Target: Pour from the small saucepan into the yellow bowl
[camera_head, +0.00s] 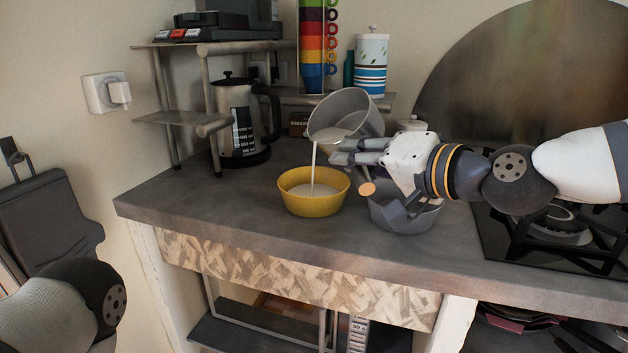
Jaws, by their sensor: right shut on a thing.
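The small grey saucepan (352,108) is tilted steeply to the left above the counter. A thin white stream (314,165) runs from its lower left rim down into the yellow bowl (312,205). The yellow bowl stands upright on the counter, with white liquid (312,188) inside. White liquid also shows inside the saucepan's mouth. My right gripper (350,152) is shut on the saucepan's handle, right of the bowl. The handle's round wooden end (367,188) shows below the fingers; most of the handle is hidden. My left gripper is out of view.
A grey container (408,217) stands right of the bowl, under my right gripper. A French press (245,120) stands behind at the left, by a small shelf (170,118). The gas hob (560,235) is at the right. The counter left of the bowl is clear.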

